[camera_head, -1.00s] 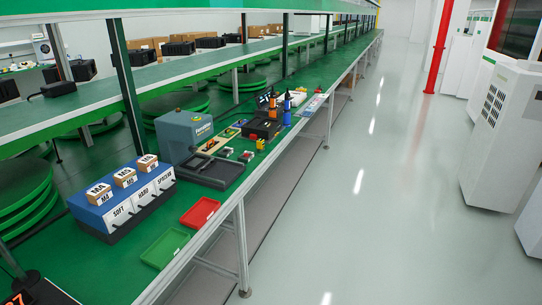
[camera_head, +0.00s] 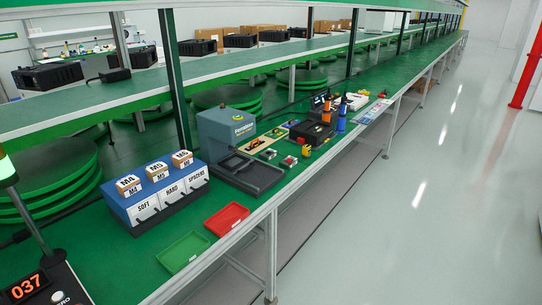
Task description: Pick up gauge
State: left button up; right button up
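I cannot tell for certain which thing is the gauge. Several small tools and parts lie on the green bench (camera_head: 130,252), too small to make out. Among them are a yellow item (camera_head: 305,150), a small red and white item (camera_head: 289,161), a tan board with small parts on it (camera_head: 260,144) and a black box (camera_head: 312,133). A device with an orange "037" display (camera_head: 28,287) stands at the bottom left, partly cut off. Neither of my grippers is in view.
A blue dispenser (camera_head: 168,198) marked SOFT, HARD and SPACERS carries small boxes. Beside it are a grey machine (camera_head: 222,130), a red tray (camera_head: 227,219) and a green tray (camera_head: 183,252). An upper shelf (camera_head: 150,88) overhangs behind. The aisle floor (camera_head: 420,230) at right is clear.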

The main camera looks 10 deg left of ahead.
aim_at(306, 151)
jog(key=u, duration=0.35)
jog(key=i+l+u, duration=0.2)
jog(key=u, duration=0.2)
jog(key=i+l+u, duration=0.15)
jog(key=l+u, duration=0.2)
jog(key=i+l+u, duration=0.15)
jog(key=l+u, duration=0.25)
jog(key=j, duration=0.1)
